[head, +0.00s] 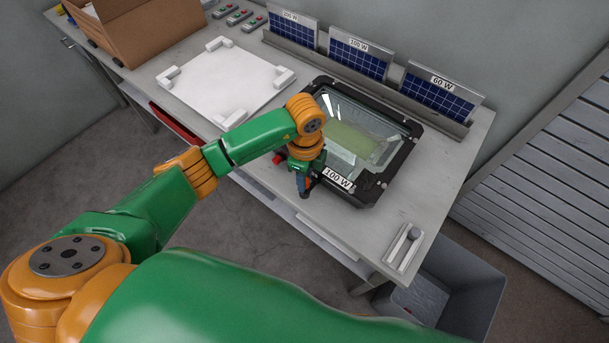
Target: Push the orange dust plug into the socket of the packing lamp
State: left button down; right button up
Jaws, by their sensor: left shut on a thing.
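The lamp (407,150) is a black-framed floodlight with a glass front and a "100 W" label on its near edge. It lies on the grey workbench. My left gripper (304,191) points down at the lamp's near left edge, just left of the label. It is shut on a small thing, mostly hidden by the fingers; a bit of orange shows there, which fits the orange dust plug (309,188). I cannot tell whether the plug touches the lamp. The socket cannot be made out. My right gripper is not in view.
A red knob-like part (278,158) is beside the lamp's left edge. A white board with corner blocks (222,80) lies to the left. Solar panels (358,58) stand in a rail behind. A cardboard box (140,32) is at back left, a metal fixture (403,249) at front right, a grey bin (465,290) below.

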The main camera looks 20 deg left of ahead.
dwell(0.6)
pick_arm(q)
jog(key=shift+f, duration=0.15)
jog(key=shift+f+b, duration=0.3)
jog(key=shift+f, duration=0.05)
jog(key=shift+f+b, duration=0.65)
jog(key=shift+f, duration=0.15)
jog(key=c, duration=0.6)
grip_release()
jog(key=shift+o, duration=0.2)
notch_tip(320, 180, up, 7)
jog(key=shift+r+b, duration=0.1)
jog(key=shift+b, duration=0.35)
